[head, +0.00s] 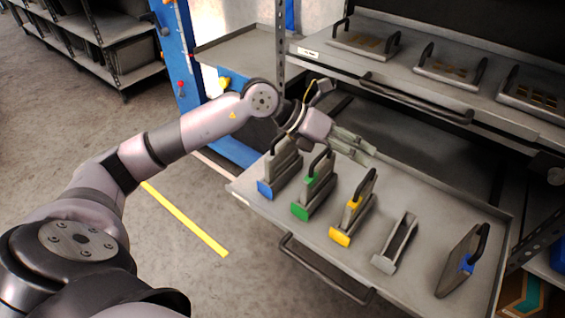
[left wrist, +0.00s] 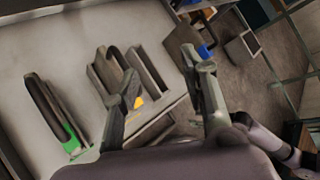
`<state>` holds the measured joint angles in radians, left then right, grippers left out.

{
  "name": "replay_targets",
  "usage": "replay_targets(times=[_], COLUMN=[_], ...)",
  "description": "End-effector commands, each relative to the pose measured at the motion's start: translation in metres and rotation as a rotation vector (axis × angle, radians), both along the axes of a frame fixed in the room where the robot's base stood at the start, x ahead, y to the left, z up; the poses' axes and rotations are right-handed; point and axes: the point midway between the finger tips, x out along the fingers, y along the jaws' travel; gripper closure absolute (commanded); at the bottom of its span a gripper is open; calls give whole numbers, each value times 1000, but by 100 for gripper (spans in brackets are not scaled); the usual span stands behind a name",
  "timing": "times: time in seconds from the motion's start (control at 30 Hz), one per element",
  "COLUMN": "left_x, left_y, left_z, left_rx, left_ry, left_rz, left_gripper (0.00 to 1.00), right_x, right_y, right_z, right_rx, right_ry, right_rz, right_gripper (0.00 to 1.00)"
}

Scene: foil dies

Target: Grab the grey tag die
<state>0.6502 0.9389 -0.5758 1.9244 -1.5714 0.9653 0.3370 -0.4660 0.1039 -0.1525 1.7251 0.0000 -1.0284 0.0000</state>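A grey die (head: 285,158) with a dark handle stands in the blue-fronted holder (head: 265,189) at the drawer's left; no coloured tag shows on it, and I cannot tell whether its tag is grey. The green tag die (head: 318,177) and yellow tag die (head: 360,200) stand in matching holders. A grey holder (head: 384,263) is empty. The blue tag die (head: 455,272) stands tilted at the right. My left gripper (head: 365,147) is over the drawer's back, right of the blue-fronted holder. In the left wrist view its fingers (left wrist: 170,75) are apart and empty. My right gripper is out of view.
The pulled-out drawer (head: 425,200) has a front handle and raised rims. A shelf (head: 480,118) above its back carries several flat plates (head: 452,68). A blue post (head: 180,60) and a metal upright stand at the left. Floor with a yellow line (head: 187,220) lies in front.

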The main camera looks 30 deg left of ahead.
Motion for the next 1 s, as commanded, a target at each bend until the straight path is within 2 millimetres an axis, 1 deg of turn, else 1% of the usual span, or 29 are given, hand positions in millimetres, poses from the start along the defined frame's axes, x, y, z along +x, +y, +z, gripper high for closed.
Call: replay_targets(times=[0.03, 0.07, 0.1, 0.17, 0.2, 0.3, 0.33, 0.4, 0.43, 0.53, 0.8, 0.9, 1.0], left_x=[10, 13, 15, 17, 17, 13, 11, 9, 9, 13, 35, 43, 49], left_y=[38, 61, 90, 132, 156, 202, 210, 223, 227, 228, 225, 224, 224], left_z=[-6, -10, -12, -12, -11, -4, -3, -2, -3, -14, -69, -88, -102], left_rx=[156, 241, 346, 478, 550, 677, 701, 736, 744, 751, 748, 748, 747], left_ry=[11, 27, 51, 86, 111, 159, 171, 189, 195, 200, 200, 199, 197], left_rz=[34, 58, 91, 148, 184, 259, 275, 299, 305, 308, 304, 304, 306], left_gripper=[60, 60, 60, 60, 60, 60, 60, 60, 60, 60, 60, 60, 60], right_x=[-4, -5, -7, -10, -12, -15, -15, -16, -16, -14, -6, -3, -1], right_y=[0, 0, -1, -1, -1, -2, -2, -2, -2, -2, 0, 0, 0], right_z=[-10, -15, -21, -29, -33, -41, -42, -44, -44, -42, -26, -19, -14], right_rx=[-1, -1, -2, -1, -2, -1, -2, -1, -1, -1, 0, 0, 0], right_ry=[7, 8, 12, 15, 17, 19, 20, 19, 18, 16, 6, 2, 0], right_rz=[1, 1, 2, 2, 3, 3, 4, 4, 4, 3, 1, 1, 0], right_gripper=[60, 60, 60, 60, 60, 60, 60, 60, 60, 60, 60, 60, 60])
